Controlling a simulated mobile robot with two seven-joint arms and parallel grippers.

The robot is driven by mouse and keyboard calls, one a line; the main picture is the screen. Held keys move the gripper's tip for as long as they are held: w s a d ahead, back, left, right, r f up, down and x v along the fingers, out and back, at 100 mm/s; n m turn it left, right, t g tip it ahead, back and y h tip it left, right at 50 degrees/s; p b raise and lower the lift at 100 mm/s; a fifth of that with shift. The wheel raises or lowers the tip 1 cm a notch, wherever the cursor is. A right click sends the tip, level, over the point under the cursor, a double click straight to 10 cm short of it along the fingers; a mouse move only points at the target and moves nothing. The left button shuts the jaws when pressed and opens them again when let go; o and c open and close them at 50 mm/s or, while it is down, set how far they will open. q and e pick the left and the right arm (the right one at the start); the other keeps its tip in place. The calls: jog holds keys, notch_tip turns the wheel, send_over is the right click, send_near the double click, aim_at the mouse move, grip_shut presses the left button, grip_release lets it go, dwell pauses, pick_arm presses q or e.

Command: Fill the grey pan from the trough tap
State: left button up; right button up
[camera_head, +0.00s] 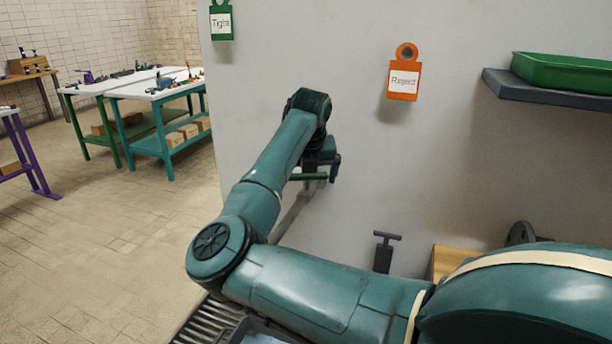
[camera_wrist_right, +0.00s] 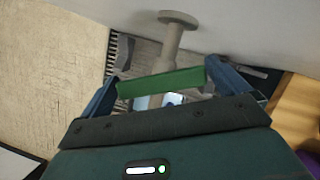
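My right gripper (camera_wrist_right: 163,82) is open, its blue fingers wide apart in the right wrist view. A green bar, seemingly the tap lever (camera_wrist_right: 160,83), lies crosswise in the gap between them; I cannot tell whether the fingers touch it. A grey tap post (camera_wrist_right: 177,28) with a round flange comes from the wall just beyond. In the head view my right gripper (camera_head: 325,170) is by the wall, with the green lever (camera_head: 308,176) at its left. The slatted trough top (camera_head: 210,322) shows below, partly hidden by my arm. I cannot make out the grey pan for certain. My left gripper is out of view.
A green tray (camera_head: 565,73) rests on a dark wall shelf (camera_head: 545,97) at right. A green "Tight" tag (camera_head: 221,22) and an orange "Reject" tag (camera_head: 404,82) hang on the wall. Worktables (camera_head: 150,90) stand at far left, with open floor (camera_head: 100,230) before them.

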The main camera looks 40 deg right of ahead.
jog(key=b+v, duration=0.1)
jog(key=v, duration=1.2)
jog(key=shift+w+d+r, duration=0.1)
dwell(1.0)
